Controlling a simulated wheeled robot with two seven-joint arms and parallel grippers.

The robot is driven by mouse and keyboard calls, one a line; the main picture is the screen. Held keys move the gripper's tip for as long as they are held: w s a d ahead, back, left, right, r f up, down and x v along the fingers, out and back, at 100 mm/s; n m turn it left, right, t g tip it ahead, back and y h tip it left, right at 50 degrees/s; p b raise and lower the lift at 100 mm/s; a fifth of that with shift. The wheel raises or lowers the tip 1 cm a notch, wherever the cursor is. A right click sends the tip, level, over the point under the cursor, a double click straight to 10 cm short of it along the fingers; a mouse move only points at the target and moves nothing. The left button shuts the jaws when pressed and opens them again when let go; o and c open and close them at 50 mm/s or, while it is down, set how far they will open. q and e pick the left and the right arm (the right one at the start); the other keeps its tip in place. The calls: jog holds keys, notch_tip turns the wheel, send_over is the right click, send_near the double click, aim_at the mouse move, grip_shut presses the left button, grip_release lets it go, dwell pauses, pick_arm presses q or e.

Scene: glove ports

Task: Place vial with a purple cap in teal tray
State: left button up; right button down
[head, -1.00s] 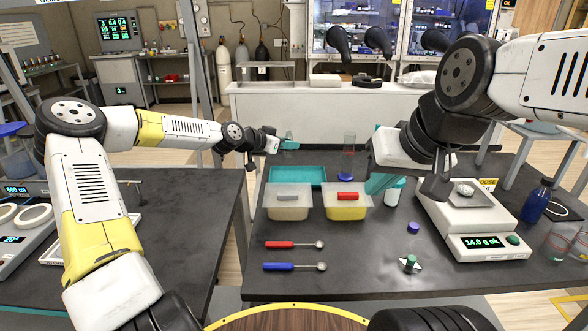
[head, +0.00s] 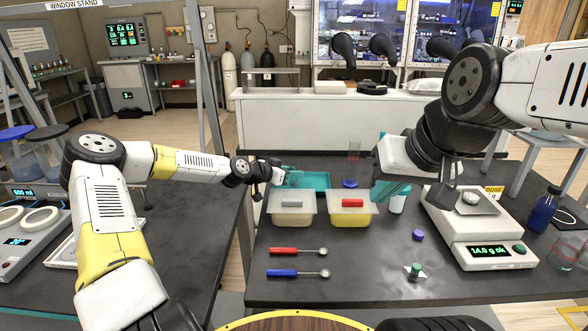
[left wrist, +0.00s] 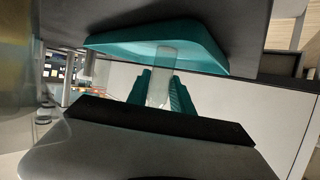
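The teal tray (head: 318,181) lies at the back left of the dark table, behind two lidded tubs. My left gripper (head: 291,178) is low at the tray's left part. In the left wrist view, its teal fingers (left wrist: 161,92) close around a clear cylindrical vial (left wrist: 163,62), seen against the tray (left wrist: 205,47). The vial's cap is not visible, and I cannot tell whether it touches the tray. A small purple cap (head: 418,235) shows on the table left of the scale. My right gripper (head: 388,190) is above the table beside a white bottle; its finger gap is hidden.
Two tubs, with grey (head: 291,204) and red (head: 352,203) handles, stand before the tray. The scale (head: 485,228), a green-topped item (head: 414,271) and two spoons occupy the table.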

pick_arm(q)
jog(key=o, duration=0.4)
jog(key=shift+c, duration=0.2)
jog(key=shift+r, duration=0.1)
jog(key=v, duration=1.2)
